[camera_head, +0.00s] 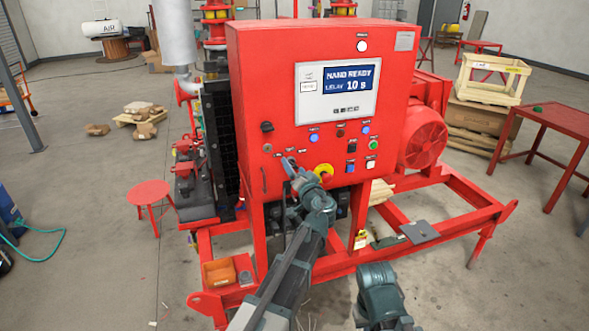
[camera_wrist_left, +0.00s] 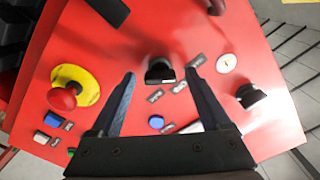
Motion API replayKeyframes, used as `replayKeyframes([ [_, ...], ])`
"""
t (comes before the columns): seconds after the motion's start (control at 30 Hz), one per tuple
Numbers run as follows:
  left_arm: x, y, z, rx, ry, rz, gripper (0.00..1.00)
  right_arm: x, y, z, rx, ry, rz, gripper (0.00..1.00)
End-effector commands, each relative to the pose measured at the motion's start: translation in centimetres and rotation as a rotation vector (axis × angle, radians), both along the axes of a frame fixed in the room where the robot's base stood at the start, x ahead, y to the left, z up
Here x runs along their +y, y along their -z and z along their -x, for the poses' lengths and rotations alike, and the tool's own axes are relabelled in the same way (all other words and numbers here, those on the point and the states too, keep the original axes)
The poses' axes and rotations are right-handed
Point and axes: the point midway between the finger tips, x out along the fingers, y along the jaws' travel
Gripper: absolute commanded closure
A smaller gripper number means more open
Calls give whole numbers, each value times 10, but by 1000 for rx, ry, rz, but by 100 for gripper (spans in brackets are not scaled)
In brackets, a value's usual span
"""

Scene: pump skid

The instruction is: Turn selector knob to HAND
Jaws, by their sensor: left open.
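A black selector knob (camera_wrist_left: 160,72) sits on the red control panel (camera_head: 255,75). In the left wrist view it lies between the two fingers, near their tips. Small grey label plates (camera_wrist_left: 179,87) are beside it; their lettering is too small to read, and I cannot tell the knob's setting. My left gripper (camera_head: 289,163) is open at the lower left of the panel face. In the head view it hides the knob. Whether the fingers touch the knob is unclear. My right gripper does not show.
A red emergency stop on a yellow disc (camera_head: 323,173) is close to the right of my gripper. A second black knob (camera_head: 266,127) is up to the left. A lit display (camera_head: 337,92) and several buttons are above and right. The red skid frame (camera_head: 400,252) spreads below.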

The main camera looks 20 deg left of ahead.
Motion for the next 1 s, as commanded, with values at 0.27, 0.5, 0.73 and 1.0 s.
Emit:
replayKeyframes([
  [0.27, -29, 0, 46, 0, 4, 0, 20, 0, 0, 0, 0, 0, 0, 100],
  [0.5, -56, 0, 86, 0, 3, 0, 20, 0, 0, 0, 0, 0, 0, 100],
  [0.73, -72, 0, 107, 0, 2, 1, 20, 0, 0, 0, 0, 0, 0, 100],
  [1.0, -75, 0, 112, -1, 0, 1, 20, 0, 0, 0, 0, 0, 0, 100],
])
